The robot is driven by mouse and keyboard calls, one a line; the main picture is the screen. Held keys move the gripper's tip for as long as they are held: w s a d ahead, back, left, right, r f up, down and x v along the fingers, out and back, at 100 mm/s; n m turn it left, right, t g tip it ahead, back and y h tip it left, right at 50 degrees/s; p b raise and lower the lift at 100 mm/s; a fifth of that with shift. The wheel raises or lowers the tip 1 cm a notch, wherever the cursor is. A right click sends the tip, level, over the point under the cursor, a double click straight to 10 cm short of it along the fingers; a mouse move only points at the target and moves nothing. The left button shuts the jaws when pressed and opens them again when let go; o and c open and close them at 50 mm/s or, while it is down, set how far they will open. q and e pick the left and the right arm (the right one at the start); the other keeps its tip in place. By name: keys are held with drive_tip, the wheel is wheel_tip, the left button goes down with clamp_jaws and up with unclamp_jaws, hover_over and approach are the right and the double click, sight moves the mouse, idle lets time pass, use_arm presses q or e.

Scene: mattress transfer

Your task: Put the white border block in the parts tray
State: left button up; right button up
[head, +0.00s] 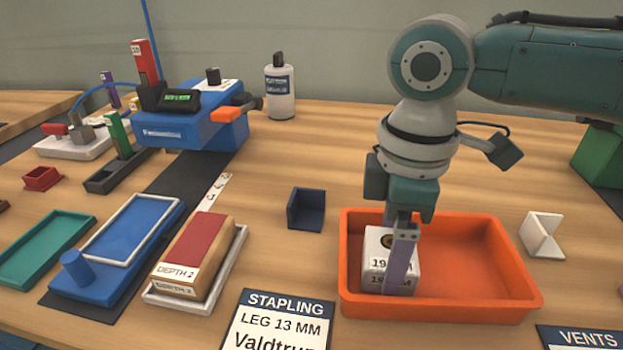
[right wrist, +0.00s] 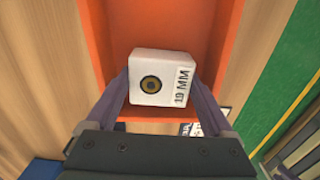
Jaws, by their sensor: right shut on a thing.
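The white block (head: 374,258) has "19 MM" lettering on its side and top, and a dark ring with a yellowish centre on top. My right gripper (right wrist: 162,98) points down and is shut on this block, with one purple finger on each side. The block is inside the left part of the orange parts tray (head: 480,308), within its walls. It looks upright and low in the tray; I cannot tell whether it touches the floor. The block also shows in the right wrist view (right wrist: 150,65). My left gripper is not in view.
The tray's right part is empty. A dark blue angled piece (head: 306,210) stands left of the tray, and a white angled piece (head: 541,236) stands right of it. A "DEPTH 2" block (head: 187,255), a blue tray (head: 115,245) and a blue machine (head: 190,125) are farther left.

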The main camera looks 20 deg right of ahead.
drive_tip(key=o, duration=1.2)
drive_tip(key=shift+f, duration=0.1)
drive_tip(key=shift+c, duration=0.2)
